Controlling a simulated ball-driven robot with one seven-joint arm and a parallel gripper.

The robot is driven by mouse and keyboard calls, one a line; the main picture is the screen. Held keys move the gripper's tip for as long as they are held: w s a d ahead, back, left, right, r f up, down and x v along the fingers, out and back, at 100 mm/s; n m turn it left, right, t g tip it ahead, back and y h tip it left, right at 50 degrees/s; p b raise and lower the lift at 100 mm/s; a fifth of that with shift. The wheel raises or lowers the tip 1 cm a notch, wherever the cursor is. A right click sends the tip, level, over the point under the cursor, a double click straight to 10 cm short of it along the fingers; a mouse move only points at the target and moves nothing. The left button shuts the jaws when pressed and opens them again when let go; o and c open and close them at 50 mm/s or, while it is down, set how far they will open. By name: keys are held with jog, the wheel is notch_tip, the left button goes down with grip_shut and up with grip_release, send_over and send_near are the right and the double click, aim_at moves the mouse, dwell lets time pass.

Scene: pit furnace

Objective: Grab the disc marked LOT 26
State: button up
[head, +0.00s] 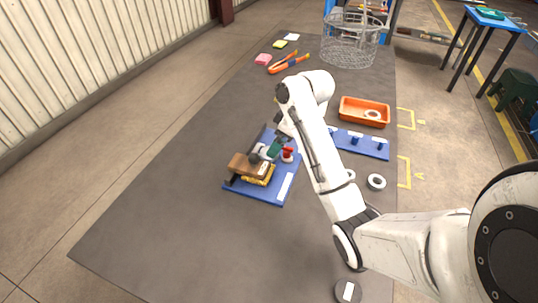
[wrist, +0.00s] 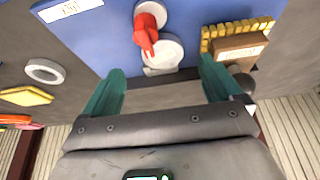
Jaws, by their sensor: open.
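I cannot read LOT 26 on anything. In the wrist view a pale disc (wrist: 165,50) lies on a blue board (wrist: 105,40), beside a red upright piece (wrist: 147,30); any marking on it is unreadable. In the head view a dark round disc with a white label (head: 347,291) lies at the bottom edge; its text is too small to read. My gripper (wrist: 165,87) is open, its teal fingers either side of empty space just short of the pale disc. In the head view my gripper (head: 277,149) is over the blue board (head: 240,188), partly hidden by my arm.
A brown block (wrist: 240,45) with yellow bristles stands close beside my right finger. A pale ring (head: 376,182) lies right of my arm, near a blue pegged rack (head: 372,150) and an orange tray (head: 364,112). Orange-handled tongs (head: 288,64) and a wire basket (head: 350,45) are farther back.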

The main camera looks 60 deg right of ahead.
jog(key=x, duration=0.5)
jog(key=shift+a, duration=0.1)
jog(key=shift+r, duration=0.2)
jog(key=c, duration=1.5)
